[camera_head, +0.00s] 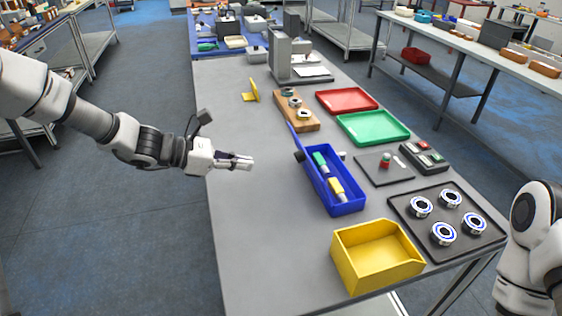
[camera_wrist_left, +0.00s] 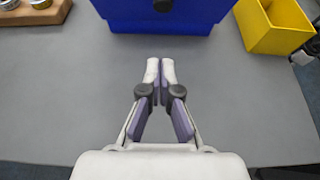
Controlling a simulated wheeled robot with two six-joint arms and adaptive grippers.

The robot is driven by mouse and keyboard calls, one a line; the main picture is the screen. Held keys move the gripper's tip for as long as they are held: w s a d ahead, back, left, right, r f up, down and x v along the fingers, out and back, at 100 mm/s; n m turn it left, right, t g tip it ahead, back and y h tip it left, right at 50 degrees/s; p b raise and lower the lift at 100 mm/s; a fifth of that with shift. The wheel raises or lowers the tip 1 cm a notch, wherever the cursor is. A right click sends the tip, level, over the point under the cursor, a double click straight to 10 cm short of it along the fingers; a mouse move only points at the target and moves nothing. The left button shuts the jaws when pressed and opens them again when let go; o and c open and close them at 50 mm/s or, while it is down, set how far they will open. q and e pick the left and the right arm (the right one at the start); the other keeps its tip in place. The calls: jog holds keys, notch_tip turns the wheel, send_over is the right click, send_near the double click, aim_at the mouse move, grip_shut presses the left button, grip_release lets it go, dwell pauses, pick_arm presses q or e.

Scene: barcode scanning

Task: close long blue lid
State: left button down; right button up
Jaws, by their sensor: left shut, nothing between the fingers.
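The long blue box (camera_head: 337,205) stands on the grey table with its contents showing from above. A blue lid (camera_head: 294,138) stands raised at its far left end, so the box is open. Inside lie a green-and-white item (camera_head: 320,161) and a yellow-and-white item (camera_head: 337,188). My right gripper is out of view.
A yellow bin (camera_head: 343,262) stands at the near end. A dark tray (camera_head: 400,213) with several metal rings is at right. Red (camera_head: 347,91) and green (camera_head: 373,116) trays and a wooden block (camera_head: 285,108) stand farther back. The left part of the table is clear.

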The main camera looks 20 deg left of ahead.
pick_arm(q)
jog(key=x, duration=0.5)
jog(key=shift+w+d+f, duration=0.15)
jog(key=shift+w+d, duration=0.1)
jog(key=shift+w+d+r+p, duration=0.15)
jog(key=shift+w+d+p, duration=0.1)
jog(key=shift+w+d, duration=0.25)
jog(key=shift+w+d+r+p, duration=0.2)
jog(key=shift+w+d, duration=0.1)
jog(key=shift+d, duration=0.4)
jog(key=shift+w+d+r, duration=0.2)
jog(key=shift+w+d, duration=0.25)
jog(key=shift+d, duration=0.2)
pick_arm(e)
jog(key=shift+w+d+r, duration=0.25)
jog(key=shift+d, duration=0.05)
pick_arm(q)
jog(key=shift+r, duration=0.1)
